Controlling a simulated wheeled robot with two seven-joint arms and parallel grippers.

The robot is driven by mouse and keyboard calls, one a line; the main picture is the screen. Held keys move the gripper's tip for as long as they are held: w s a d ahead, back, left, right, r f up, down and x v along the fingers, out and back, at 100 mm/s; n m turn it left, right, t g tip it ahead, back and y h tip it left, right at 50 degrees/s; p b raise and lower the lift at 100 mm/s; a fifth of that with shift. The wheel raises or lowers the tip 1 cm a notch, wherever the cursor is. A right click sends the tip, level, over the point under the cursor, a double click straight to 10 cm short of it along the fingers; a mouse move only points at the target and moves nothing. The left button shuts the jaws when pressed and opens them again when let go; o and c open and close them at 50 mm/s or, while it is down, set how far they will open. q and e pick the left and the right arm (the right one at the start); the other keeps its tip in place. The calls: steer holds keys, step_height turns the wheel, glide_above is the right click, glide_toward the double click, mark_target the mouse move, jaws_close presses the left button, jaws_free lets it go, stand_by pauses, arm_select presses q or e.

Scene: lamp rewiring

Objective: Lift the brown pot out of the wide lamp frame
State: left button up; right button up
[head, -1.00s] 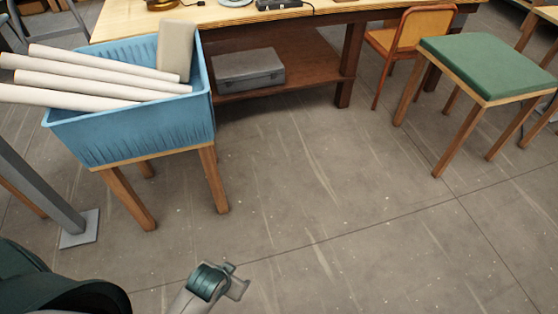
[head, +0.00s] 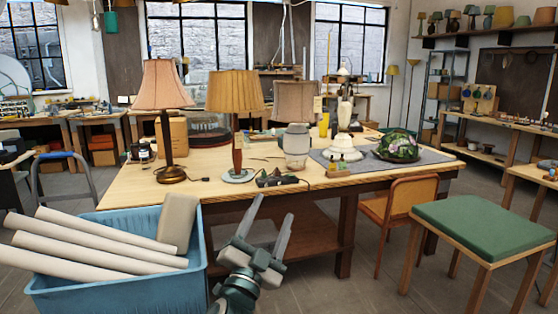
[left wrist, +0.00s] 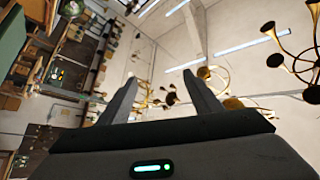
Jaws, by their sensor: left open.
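I cannot pick out a brown pot or a wide lamp frame with certainty in either view. Several lamps stand on the wooden workbench, including one with a pink shade (head: 164,85), one with a pleated tan shade (head: 235,91) and a white lamp base (head: 343,130). My left gripper (head: 276,207) is raised in front of the bench, fingers pointing up, open and empty. In the left wrist view its two fingers (left wrist: 161,78) stand apart, with the ceiling and brass chandeliers beyond them. My right gripper is in neither view.
A blue bin (head: 120,290) with white rolls stands at the lower left. A green-topped stool (head: 485,225) and an orange chair (head: 408,197) stand at the right. The bench (head: 225,192) spans the middle. A high shelf (head: 490,31) at the upper right holds several shades or pots.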

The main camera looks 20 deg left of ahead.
arm_select(q)
steer(key=s+d+r+m+g+h, duration=0.2)
steer(key=d+r+m+g+h, duration=0.4)
steer(key=r+m, duration=0.6)
steer(key=s+d+r+m+g+h, duration=0.1)
steer(key=d+r+m+g+h, duration=0.5)
steer(key=r+m, duration=0.6)
steer(key=s+d+r+m+g+h, duration=0.2)
steer(key=d+r+m+g+h, duration=0.15)
steer(key=r+m+h, duration=0.65)
steer(key=s+a+r+n+t+y, duration=0.35)
steer(key=a+r+t+y, duration=0.55)
steer(key=a+r+y, duration=1.15)
steer(key=w+r+h+p, duration=0.1)
steer(key=w+p, duration=0.1)
steer(key=w, duration=0.3)
steer(key=w+d+r+h+p, duration=0.1)
steer(key=w+r+h+p, duration=0.1)
steer(key=w, duration=0.4)
steer(key=shift+d+p, duration=0.15)
steer(key=shift+p, duration=0.7)
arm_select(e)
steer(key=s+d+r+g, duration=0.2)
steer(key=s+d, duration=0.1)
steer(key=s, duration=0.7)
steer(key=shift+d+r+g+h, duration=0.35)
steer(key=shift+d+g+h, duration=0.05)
